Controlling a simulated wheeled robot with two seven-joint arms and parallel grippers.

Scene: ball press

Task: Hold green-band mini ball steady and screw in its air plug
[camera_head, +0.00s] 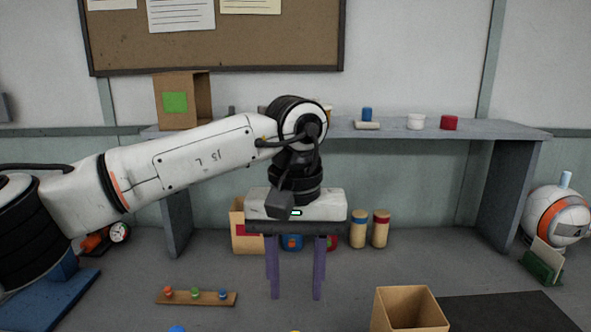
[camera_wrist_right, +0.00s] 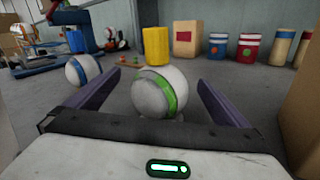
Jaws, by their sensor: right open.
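A wooden strip (camera_head: 209,299) on the floor holds a red plug (camera_head: 168,291), a green plug (camera_head: 195,292) and a blue plug (camera_head: 223,294). The green-band ball is not visible in the head view.
A blue-band ball (camera_wrist_right: 82,70) lies left of the green-band ball, and a yellow cylinder (camera_wrist_right: 156,46) stands behind it. An open cardboard box (camera_head: 408,310) stands at the front, beside a dark mat (camera_head: 505,312). A grey bench (camera_head: 440,130) stands behind.

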